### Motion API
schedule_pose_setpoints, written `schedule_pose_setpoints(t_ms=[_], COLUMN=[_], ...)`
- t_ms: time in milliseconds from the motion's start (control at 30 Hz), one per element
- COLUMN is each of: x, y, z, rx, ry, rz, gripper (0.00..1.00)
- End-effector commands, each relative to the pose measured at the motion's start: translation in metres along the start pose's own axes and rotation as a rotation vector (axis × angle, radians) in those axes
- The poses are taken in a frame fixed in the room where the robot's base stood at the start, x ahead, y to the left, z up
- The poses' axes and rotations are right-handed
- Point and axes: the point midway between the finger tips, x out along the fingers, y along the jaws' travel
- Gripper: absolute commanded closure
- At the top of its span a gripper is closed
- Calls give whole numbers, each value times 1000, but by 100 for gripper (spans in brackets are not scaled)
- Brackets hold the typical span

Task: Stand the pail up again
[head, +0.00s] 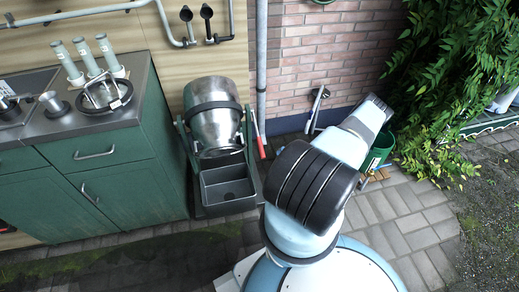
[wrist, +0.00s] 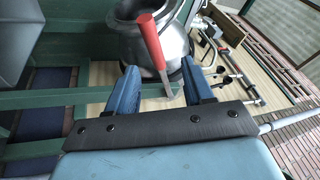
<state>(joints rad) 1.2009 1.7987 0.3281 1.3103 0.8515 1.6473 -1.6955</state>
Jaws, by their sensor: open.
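The metal pail (head: 213,118) hangs in a green tipping frame, tilted with its narrow mouth down toward a grey tray (head: 228,190). A lever with a red grip (head: 261,147) stands at the frame's right side. In the wrist view the shiny pail (wrist: 178,42) shows beyond my gripper (wrist: 160,82). The blue fingers are apart and empty. The red grip (wrist: 147,38) and its metal rod show between and above the fingers; I cannot tell the depth gap. In the head view my arm reaches right of the frame, and its fingers are not clearly visible.
A green cabinet (head: 110,170) with a counter stands left of the frame. A grey pipe (head: 261,70) runs down the wall behind. A green bucket (head: 377,158) and leafy bush (head: 440,80) are at the right. Paving (head: 400,215) lies open at the right front.

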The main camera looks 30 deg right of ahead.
Motion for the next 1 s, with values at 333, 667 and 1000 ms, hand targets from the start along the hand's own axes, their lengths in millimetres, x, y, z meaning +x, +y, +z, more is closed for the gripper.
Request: schedule_pose_setpoints(t_ms=[333, 667, 1000], x=[-2, 49, 105], y=[15, 13, 12], z=[17, 13, 9], rx=[-37, -34, -34], ry=[78, 76, 75], rz=[-25, -25, -25], gripper=[48, 48, 48])
